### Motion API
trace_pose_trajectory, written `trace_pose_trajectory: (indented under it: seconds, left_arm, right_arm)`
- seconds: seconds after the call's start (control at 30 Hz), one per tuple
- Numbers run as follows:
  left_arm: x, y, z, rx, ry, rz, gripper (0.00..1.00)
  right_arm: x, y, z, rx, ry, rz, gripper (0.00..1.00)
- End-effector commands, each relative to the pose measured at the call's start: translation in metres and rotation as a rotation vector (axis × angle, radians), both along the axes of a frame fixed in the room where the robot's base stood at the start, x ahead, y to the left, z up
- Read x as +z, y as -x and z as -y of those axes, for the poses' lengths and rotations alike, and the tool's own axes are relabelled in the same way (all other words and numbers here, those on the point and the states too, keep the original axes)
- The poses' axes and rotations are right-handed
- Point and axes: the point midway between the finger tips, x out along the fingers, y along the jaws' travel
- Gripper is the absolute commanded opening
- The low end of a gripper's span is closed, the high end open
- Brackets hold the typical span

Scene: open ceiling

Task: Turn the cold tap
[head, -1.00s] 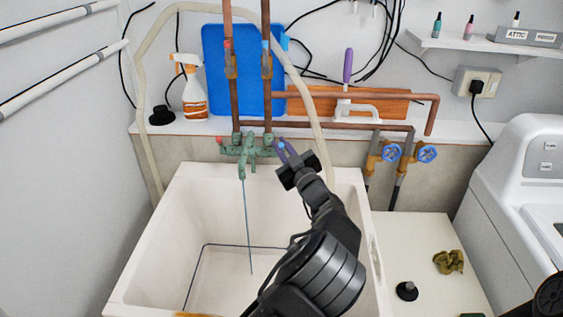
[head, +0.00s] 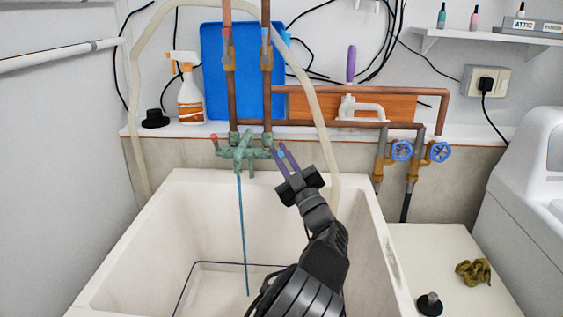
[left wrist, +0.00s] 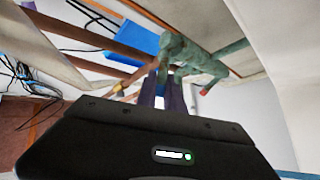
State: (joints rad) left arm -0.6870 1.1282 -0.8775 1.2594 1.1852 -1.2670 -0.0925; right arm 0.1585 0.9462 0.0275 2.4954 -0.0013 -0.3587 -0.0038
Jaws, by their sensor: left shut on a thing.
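The green mixer tap (head: 241,152) is fixed above the back rim of the white sink. It has a red-tipped handle (head: 213,138) on its left. The cold tap handle (head: 281,154), with a blue tip, is on its right. My left gripper (head: 279,150) reaches up from the sink and is shut on the cold tap handle, its purple fingers partly hiding it. In the left wrist view the fingers (left wrist: 160,82) meet the green tap body (left wrist: 190,54). A thin blue stream (head: 243,235) hangs from the spout into the sink. My right gripper is out of view.
The sink (head: 100,283) lies below my left arm. A pale hose (head: 322,130) hangs just right of the gripper. Copper pipes (head: 267,100) rise behind the tap. A spray bottle (head: 190,100) and blue board (head: 215,105) stand on the ledge. Blue valves (head: 402,150) are at right.

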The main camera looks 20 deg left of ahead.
Motion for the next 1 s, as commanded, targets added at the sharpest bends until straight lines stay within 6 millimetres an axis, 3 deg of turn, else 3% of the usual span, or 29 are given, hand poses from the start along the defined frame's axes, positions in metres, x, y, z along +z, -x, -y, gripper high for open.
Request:
trace_pose_trajectory:
  seconds: [0.3, 0.33, 0.57, 1.0]
  left_arm:
    - [0.001, 0.0002, -0.0004, 0.001, 0.0, 0.002, 0.0]
    - [0.001, 0.0001, -0.0004, 0.001, 0.0, 0.002, 0.15]
    - [0.0005, 0.0, -0.0002, 0.0, 0.0, 0.001, 0.33]
    - [-0.0064, 0.0067, 0.0084, -0.001, 0.001, 0.0, 0.34]
  right_arm:
    - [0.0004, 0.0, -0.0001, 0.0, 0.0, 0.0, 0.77]
    - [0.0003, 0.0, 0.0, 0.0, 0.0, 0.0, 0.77]
    - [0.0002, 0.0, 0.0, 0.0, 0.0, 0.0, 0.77]
    - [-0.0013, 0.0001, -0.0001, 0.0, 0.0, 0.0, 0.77]
